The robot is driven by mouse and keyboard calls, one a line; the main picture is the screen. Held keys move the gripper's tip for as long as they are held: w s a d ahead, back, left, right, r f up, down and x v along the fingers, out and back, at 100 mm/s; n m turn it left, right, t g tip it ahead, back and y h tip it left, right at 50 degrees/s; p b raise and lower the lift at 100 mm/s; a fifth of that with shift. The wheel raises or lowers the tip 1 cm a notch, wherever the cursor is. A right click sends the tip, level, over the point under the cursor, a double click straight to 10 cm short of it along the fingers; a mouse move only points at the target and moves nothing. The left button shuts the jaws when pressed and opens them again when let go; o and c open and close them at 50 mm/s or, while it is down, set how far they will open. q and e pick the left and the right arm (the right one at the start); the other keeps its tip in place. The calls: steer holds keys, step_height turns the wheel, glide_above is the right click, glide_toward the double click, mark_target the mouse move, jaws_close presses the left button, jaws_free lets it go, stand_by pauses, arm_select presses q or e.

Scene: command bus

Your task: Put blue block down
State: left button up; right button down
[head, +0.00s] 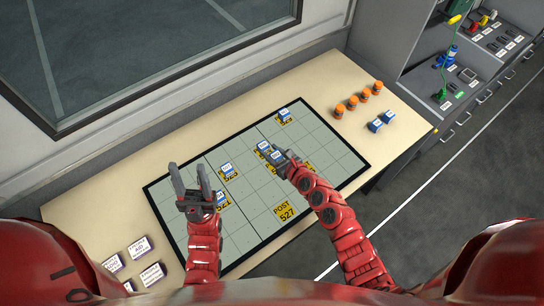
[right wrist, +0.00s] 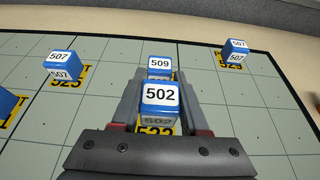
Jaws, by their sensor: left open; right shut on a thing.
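My right gripper (head: 282,157) is over the gridded board and shut on a blue block with a white top reading 502 (right wrist: 160,97). The held block also shows in the head view (head: 276,155). A yellow label (right wrist: 158,129) shows partly beneath it; whether the block touches the board I cannot tell. A blue block reading 509 (right wrist: 159,63) stands just beyond it, also visible in the head view (head: 264,147). My left gripper (head: 189,178) is open and empty, above the left part of the board.
Other blue blocks stand on the board (head: 160,193) at left (right wrist: 62,64) and far right (right wrist: 235,49). A yellow POST 527 label (head: 286,212) lies bare. Several orange cylinders (head: 353,103) and two blue blocks (head: 375,125) stand on the table's right; white cards (head: 138,247) lie front left.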

step_height(320, 180, down, 3)
steer(key=shift+r+b, duration=0.1)
steer(key=shift+b, duration=0.6)
steer(key=shift+f, duration=0.2)
steer(key=shift+f, duration=0.15)
steer(key=shift+c, duration=2.1)
jaws_free()
